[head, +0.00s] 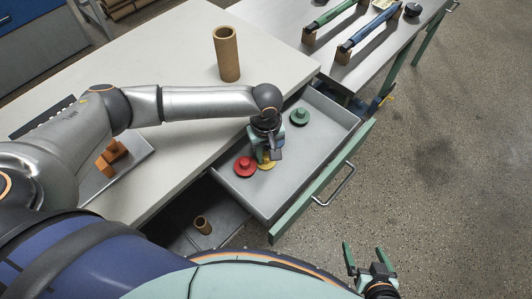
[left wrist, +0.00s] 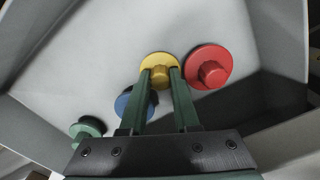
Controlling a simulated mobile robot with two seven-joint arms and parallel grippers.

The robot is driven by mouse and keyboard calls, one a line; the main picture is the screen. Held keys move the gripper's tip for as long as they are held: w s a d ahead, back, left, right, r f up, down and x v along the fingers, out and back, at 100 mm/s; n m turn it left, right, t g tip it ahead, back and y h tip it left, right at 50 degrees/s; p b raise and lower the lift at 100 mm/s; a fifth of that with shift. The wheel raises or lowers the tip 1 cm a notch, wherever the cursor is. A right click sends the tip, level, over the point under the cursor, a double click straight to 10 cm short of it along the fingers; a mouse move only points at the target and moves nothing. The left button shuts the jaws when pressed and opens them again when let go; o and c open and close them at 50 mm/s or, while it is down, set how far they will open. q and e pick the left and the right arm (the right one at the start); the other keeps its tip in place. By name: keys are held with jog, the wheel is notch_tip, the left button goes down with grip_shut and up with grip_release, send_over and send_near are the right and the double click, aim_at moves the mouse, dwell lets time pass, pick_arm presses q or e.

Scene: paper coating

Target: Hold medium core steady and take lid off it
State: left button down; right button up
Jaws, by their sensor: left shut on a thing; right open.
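A tall brown cardboard core (head: 227,54) stands upright on the table, its top open with no lid on it. A smaller brown core (head: 203,225) stands in a lower compartment; I cannot tell which one is the medium core. My left gripper (head: 264,157) reaches down into the open drawer. In the left wrist view its fingers are shut on the knob of a yellow lid (left wrist: 159,63), which also shows in the head view (head: 266,166). My right gripper (head: 364,252) is open and empty, low at the right, away from the cores.
The drawer (head: 335,112) also holds a red lid (head: 245,167), a green lid (head: 299,117) and a blue lid (left wrist: 124,104), partly hidden by a finger. Orange-brown blocks (head: 112,155) lie on a tray at left. The table (head: 170,60) is mostly clear.

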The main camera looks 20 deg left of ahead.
aim_at(266, 157)
pick_arm(q)
jog(key=c, duration=0.9)
grip_release()
jog(key=shift+f, duration=0.1)
notch_tip(266, 157, up, 12)
jog(key=shift+r+p, duration=0.15)
jog(key=shift+p, duration=0.7)
